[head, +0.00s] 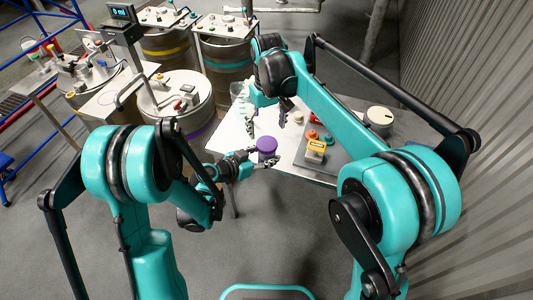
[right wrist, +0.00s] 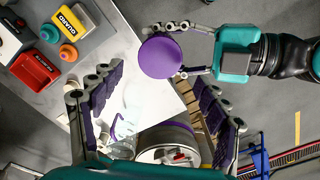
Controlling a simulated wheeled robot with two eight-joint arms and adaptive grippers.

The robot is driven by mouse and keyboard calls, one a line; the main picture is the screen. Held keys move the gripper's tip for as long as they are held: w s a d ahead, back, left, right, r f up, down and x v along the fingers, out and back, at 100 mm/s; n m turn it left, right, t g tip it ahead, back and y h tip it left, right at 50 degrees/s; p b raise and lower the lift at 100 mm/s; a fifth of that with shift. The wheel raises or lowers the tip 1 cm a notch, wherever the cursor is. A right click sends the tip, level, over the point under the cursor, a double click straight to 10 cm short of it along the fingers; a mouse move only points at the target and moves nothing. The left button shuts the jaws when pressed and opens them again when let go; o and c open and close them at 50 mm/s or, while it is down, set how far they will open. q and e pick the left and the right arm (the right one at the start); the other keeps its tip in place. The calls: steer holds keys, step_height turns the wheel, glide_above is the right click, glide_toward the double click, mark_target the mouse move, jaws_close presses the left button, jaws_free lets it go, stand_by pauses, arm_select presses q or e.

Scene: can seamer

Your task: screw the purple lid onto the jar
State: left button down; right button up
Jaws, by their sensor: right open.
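The purple lid (head: 266,143) shows near the table's front edge in the head view, and as a round disc (right wrist: 160,57) in the right wrist view. Purple also shows below its top face; I cannot make out a separate jar under it. My left gripper (head: 262,163) has its fingers on either side of this purple piece, low beside it; I cannot tell whether they press on it. My right gripper (head: 268,117) is open and empty, a little behind and above the lid. Its two purple-padded fingers (right wrist: 155,105) are spread wide in the right wrist view, with the lid beyond them.
Clear glassware (head: 241,90) stands on the table's white left part. Large drums (head: 177,98) stand at the left.

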mark_target(267, 143)
step_height(267, 143, up, 2)
steer(key=n, duration=0.4)
steer(key=shift+r+n, duration=0.1)
steer(key=shift+n, duration=0.2)
steer(key=shift+f, duration=4.05)
steer(key=c, duration=1.2)
